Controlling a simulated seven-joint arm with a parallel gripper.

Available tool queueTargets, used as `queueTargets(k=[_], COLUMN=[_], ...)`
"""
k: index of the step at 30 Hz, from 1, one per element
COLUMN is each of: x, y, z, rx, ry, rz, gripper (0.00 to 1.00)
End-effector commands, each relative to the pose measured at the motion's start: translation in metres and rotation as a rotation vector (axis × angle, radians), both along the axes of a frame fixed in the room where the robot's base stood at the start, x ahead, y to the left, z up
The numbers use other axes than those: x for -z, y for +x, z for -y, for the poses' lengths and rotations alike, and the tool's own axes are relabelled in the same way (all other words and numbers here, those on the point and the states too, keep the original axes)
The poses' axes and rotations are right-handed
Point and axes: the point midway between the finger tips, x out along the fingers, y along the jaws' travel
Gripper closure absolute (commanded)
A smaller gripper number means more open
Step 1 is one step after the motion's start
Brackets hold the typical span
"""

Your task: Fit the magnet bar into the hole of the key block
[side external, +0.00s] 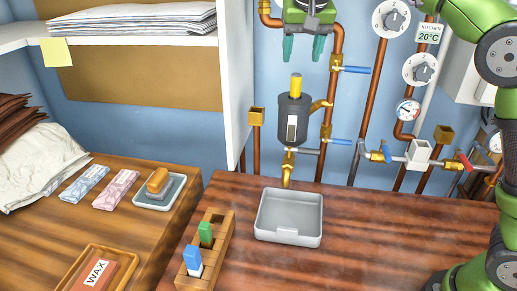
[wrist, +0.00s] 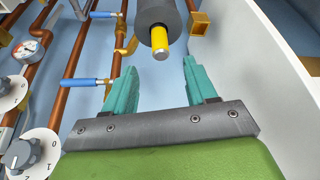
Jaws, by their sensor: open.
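A yellow rod (side external: 295,83), which looks like the magnet bar, stands upright in the top of a dark grey canister (side external: 291,122) on the wall pipes. Its lower part is hidden inside. My gripper (side external: 304,48) is open and empty above the rod, slightly to its right, fingers down and not touching it. In the wrist view the rod (wrist: 160,40) shows beyond the gap between my fingers (wrist: 159,68). A wooden block (side external: 221,248), probably the key block, lies on the counter. It holds a green piece (side external: 205,234) and a blue-and-white piece (side external: 193,260); an empty hole shows at its far end.
A brass tap (side external: 286,178) hangs below the canister over a grey tray (side external: 320,222). Copper pipes with blue-handled valves (side external: 356,69) run just right of the canister. A white shelf panel (side external: 238,80) stands to the left. The counter right of the tray is clear.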

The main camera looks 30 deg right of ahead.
Motion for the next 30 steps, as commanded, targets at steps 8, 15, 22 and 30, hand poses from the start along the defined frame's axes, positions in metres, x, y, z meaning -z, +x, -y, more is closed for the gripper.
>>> queueTargets(k=[8,15,22,30], x=[0.034,0.056,0.08,0.082], y=[0.012,0.023,0.033,0.033], z=[0.007,0.013,0.019,0.019], rx=[0.001,0.001,0.0,-0.001], ry=[0.002,0.001,0.001,0.001], rz=[0.0,-0.002,0.0,0.002], gripper=[0.43,0.43,0.43,0.46])
